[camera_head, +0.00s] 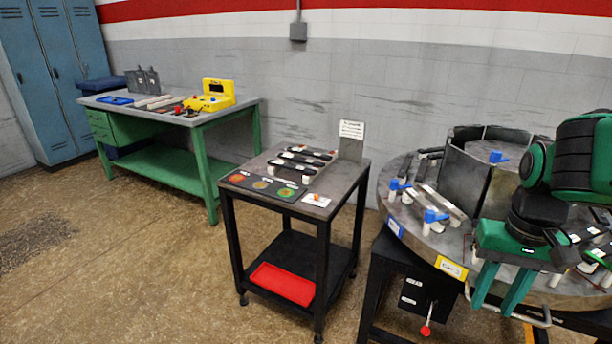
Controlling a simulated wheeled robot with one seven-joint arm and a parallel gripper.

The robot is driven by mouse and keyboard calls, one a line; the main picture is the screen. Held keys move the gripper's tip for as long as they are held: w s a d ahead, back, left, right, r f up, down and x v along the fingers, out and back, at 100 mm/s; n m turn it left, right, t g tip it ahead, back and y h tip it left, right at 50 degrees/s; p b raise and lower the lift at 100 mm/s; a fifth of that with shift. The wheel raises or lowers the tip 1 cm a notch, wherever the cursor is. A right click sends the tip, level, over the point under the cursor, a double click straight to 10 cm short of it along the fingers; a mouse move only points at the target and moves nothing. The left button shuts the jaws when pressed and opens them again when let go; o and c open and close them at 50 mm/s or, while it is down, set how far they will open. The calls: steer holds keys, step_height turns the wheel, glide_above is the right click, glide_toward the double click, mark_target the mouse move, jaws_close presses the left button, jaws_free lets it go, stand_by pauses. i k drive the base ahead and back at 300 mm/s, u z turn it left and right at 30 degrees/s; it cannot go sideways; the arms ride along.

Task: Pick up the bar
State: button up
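Several dark bars with pale ends (303,158) lie side by side on the small black cart (342,180) in the middle. On the round grey table (462,240) at the right, a pale grey bar (440,201) lies near blue-topped clamps (433,216). I cannot tell which bar the task names. My green gripper (496,298) hangs at the front edge of the round table, right of the cart. Its two fingers point down and stand apart, with nothing visible between them. My arm hides part of the table's right side.
A green workbench (180,170) at the left holds a yellow device (211,97) and a blue tray (115,100). An upright sign (351,139) stands on the cart's back corner. A red tray (283,283) lies on its lower shelf. The floor at front left is clear.

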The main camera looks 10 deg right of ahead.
mark_target(315, 163)
steer(key=k, duration=0.4)
steer(key=u, duration=0.7)
steer(key=i, duration=2.2)
steer(key=z, duration=0.5)
steer(key=i, duration=0.25)
steer(key=z, duration=0.4)
